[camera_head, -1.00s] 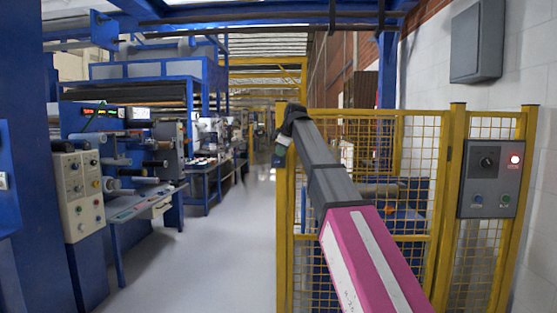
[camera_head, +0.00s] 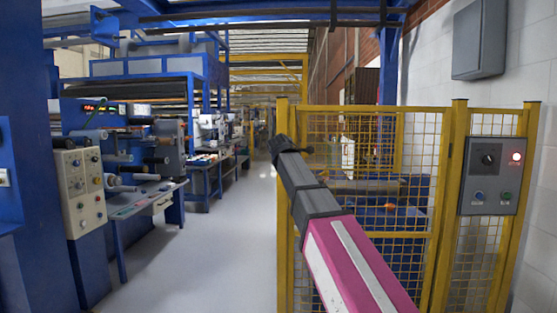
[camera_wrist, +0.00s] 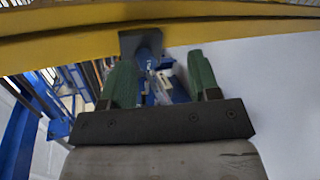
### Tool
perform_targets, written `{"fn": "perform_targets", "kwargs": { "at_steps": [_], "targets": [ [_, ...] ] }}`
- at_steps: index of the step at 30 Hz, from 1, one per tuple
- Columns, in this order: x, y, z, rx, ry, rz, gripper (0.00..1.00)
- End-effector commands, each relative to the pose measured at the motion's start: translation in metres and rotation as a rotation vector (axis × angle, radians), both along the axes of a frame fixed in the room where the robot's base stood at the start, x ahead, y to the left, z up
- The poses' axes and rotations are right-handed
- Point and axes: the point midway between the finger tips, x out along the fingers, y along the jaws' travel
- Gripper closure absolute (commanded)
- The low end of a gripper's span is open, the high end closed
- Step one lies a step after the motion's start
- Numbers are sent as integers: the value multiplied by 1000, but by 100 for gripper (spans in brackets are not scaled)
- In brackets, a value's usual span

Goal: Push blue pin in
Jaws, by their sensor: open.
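In the wrist view, my gripper (camera_wrist: 161,62) is open, with its two green fingers apart and nothing held. A small blue piece (camera_wrist: 146,60), which looks like the blue pin, shows between the fingers, closer to the left one. It sits by a dark square plate (camera_wrist: 138,41) on the yellow post (camera_wrist: 70,45). I cannot tell how far the pin sticks out or whether a finger touches it. In the head view, my gripper end (camera_head: 280,148) is beside the left yellow gate post (camera_head: 283,220), and the pin is hidden.
A yellow mesh fence (camera_head: 375,238) stands on the right beside my arm. A grey control box (camera_head: 492,176) with a lit red lamp is on its far right. Blue machines with a cream control panel (camera_head: 80,190) line the left. The aisle floor (camera_head: 215,260) between is clear.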

Motion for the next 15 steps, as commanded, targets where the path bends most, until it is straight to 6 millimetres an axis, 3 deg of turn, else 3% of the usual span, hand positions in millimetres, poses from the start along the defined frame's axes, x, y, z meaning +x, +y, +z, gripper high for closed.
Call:
{"fn": "perform_targets", "kwargs": {
  "at_steps": [6,15],
  "targets": [
    [-20,29,-15,-367,-228,115,44],
    [-24,47,-17,-524,-316,177,44]
  ]
}}
